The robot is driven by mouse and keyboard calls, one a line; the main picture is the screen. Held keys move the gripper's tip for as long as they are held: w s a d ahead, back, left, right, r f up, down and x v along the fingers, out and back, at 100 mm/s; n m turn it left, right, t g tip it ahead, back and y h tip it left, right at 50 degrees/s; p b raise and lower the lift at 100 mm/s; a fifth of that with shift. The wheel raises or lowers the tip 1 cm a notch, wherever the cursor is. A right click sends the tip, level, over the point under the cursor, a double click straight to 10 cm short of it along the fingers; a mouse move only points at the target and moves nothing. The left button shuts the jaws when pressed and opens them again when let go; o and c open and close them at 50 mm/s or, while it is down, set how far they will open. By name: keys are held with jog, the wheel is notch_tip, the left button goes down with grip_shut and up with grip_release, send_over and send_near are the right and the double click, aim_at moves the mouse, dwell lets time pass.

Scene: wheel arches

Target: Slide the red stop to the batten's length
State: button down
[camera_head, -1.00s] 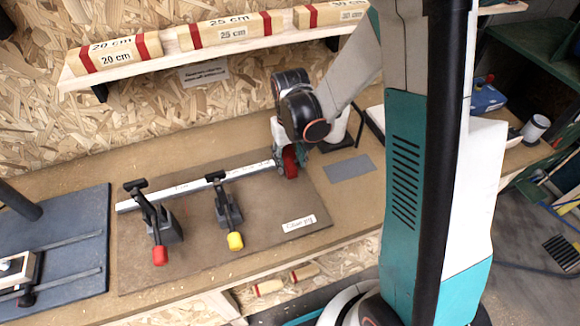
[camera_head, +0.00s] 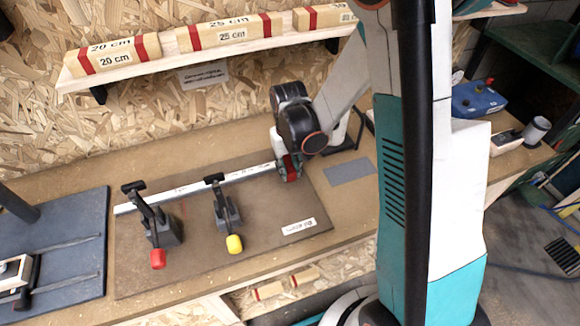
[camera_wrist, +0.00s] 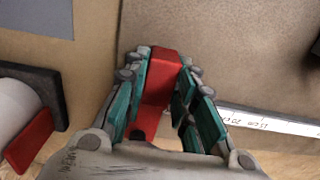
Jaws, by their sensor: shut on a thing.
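The red stop (camera_wrist: 160,80) is between the two teal-padded fingers of my gripper (camera_wrist: 157,72) in the wrist view, and the fingers are shut on it. In the head view my gripper (camera_head: 289,168) is at the right end of the pale marked rail (camera_head: 200,187), and the stop is mostly hidden by the fingers. The rail's printed scale (camera_wrist: 265,121) shows beside the gripper in the wrist view, partly readable. Battens labelled 20 cm (camera_head: 113,57), 25 cm (camera_head: 231,33) and a third (camera_head: 322,17) with an unclear label lie on the shelf.
Two toggle clamps, one with a red tip (camera_head: 158,258) and one with a yellow tip (camera_head: 234,243), stand on the brown board (camera_head: 270,240) in front of the rail. A grey patch (camera_head: 348,171) lies to the right. A dark machine table (camera_head: 75,255) stands at left.

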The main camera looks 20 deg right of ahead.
jog(key=a+b, duration=0.1)
jog(key=a, duration=0.3)
jog(key=shift+a, duration=0.4)
jog(key=c, duration=1.3)
grip_release()
notch_tip(320, 180, up, 12)
